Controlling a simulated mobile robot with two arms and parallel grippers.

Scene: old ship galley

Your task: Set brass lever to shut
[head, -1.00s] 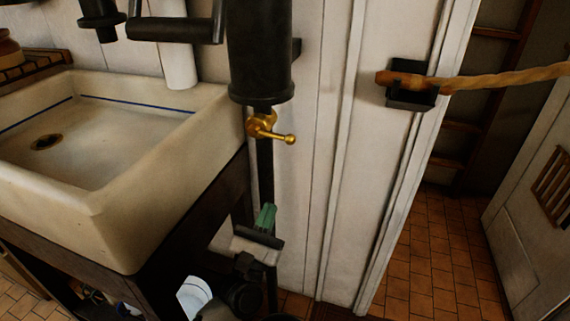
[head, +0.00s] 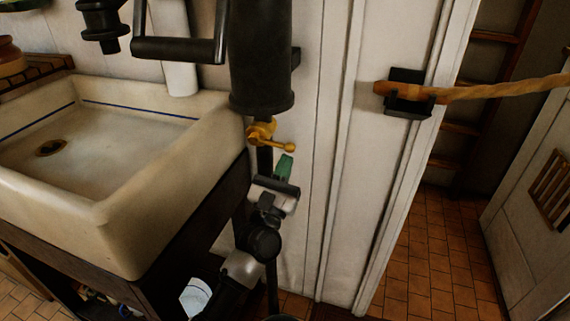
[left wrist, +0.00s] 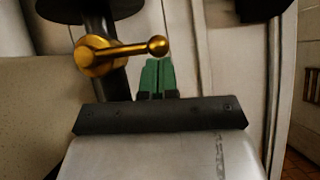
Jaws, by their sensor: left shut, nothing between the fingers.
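The brass lever (head: 277,141) sits on a brass valve at the bottom of a black cylinder. Its arm points right and slightly down, ending in a ball. In the left wrist view the brass lever (left wrist: 125,50) shows large, its ball at the right end. My left gripper (head: 285,167), with green fingertips, is just below the ball end of the lever. It is shut and empty; in the left wrist view the gripper's fingers (left wrist: 156,76) lie together beneath the ball. I cannot tell whether they touch it. My right gripper is not in view.
A cream sink (head: 150,200) stands to the left of the lever. The black cylinder (head: 260,60) hangs directly above it. A white panelled wall (head: 325,200) is behind, with a rope (head: 500,88) on a black bracket to the right.

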